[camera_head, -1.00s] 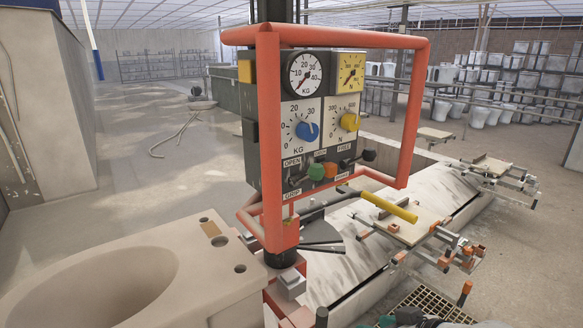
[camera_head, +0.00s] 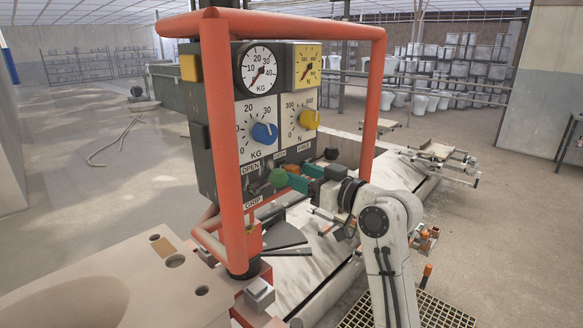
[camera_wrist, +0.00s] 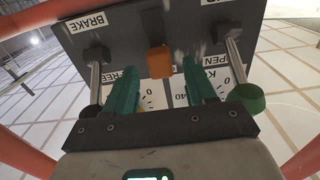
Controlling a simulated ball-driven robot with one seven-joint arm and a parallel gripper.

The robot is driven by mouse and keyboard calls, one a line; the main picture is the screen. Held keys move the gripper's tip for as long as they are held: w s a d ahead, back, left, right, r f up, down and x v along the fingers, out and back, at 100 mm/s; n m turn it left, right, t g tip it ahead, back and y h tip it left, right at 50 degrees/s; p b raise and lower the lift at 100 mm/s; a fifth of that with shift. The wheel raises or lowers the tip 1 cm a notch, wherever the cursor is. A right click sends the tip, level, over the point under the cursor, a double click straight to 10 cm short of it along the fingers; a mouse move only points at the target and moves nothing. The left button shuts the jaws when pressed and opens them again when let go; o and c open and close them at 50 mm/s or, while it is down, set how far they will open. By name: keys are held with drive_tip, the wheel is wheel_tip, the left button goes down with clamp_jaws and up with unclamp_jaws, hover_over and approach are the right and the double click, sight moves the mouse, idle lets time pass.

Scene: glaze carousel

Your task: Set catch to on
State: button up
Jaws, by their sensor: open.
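The control panel (camera_head: 222,160) hangs inside a red tube frame. No label that I can read says catch. An orange block (camera_wrist: 160,62) sits in the middle of its lower row. A lever with a green knob (camera_head: 278,177) is beside the OPEN and GRIP labels; the knob also shows in the wrist view (camera_wrist: 247,98). A lever with a black knob (camera_head: 331,153) is at the FREE and BRAKE side. My gripper (camera_head: 301,178) is open and empty at the panel, its teal fingers apart, one toward each side of the orange block; contact cannot be told.
The red frame (camera_head: 228,110) surrounds the panel, with an upright close to my arm. A blue dial knob (camera_head: 264,133) and a yellow dial knob (camera_head: 310,119) are above the levers. A large pale basin (camera_head: 120,290) stands at lower left.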

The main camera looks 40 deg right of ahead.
sight(296, 173)
drive_tip(key=shift+w+a+p, duration=0.1)
drive_tip(key=shift+w+p, duration=0.2)
drive_tip(key=shift+w, duration=1.35)
drive_tip(key=shift+c, duration=0.4)
clamp_jaws()
drive_tip(key=shift+f, duration=0.1)
